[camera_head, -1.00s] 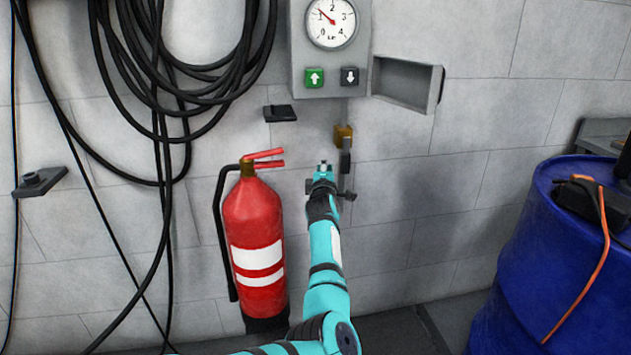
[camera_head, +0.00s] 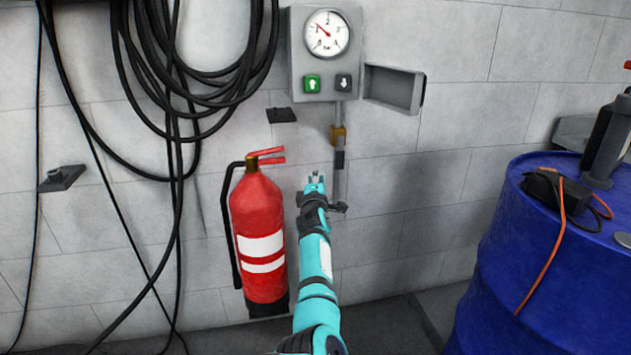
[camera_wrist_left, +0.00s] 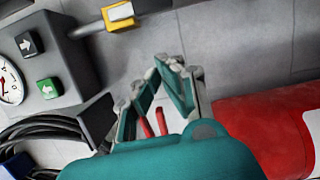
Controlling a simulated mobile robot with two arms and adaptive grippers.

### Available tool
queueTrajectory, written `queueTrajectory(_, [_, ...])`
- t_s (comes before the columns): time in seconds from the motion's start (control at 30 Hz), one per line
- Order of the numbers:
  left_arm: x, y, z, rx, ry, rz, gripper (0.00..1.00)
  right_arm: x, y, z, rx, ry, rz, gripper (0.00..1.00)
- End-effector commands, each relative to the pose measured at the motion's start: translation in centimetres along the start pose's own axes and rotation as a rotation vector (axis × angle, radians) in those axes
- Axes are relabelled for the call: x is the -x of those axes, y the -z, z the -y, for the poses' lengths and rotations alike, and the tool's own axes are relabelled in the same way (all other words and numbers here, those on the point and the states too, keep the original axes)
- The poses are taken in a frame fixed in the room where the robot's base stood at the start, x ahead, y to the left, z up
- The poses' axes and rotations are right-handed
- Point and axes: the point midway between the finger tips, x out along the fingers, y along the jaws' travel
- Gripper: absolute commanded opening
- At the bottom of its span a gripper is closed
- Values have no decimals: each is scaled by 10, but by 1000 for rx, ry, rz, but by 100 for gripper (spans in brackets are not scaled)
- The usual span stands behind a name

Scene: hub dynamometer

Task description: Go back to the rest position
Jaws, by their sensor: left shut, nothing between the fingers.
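My left gripper (camera_head: 314,178) is at the end of my turquoise arm, in front of the wall and just left of the thin vertical pipe in the head view. It is shut and holds nothing. It also shows in the left wrist view (camera_wrist_left: 157,72), with its fingertips close together. The grey control box (camera_head: 297,52) with a round gauge (camera_head: 327,34), a green up button (camera_head: 312,84) and a dark down button (camera_head: 343,83) is on the wall above it. My right gripper is in neither view.
A red fire extinguisher (camera_head: 259,220) stands left of my left arm. Black cables (camera_head: 200,75) hang at the upper left. A small open wall box (camera_head: 392,88) is right of the control box. A blue drum (camera_head: 490,270) stands at the right with a black device and orange cable on it.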

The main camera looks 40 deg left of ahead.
Motion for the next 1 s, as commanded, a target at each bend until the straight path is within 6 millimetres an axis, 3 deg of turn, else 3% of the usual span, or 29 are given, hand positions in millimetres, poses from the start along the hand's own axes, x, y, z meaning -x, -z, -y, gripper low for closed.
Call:
queueTrajectory(0.4, [0,0,0,0,0,0,0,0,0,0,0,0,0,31])
queueTrajectory(0.53, [6,2,18,-70,27,15,0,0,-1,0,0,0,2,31])
queueTrajectory(0.63, [25,4,58,-247,91,66,0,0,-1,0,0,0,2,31])
queueTrajectory(0.77, [73,1,138,-600,215,204,0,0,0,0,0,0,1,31])
queueTrajectory(1.0, [197,-4,273,-1151,405,551,0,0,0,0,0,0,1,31])
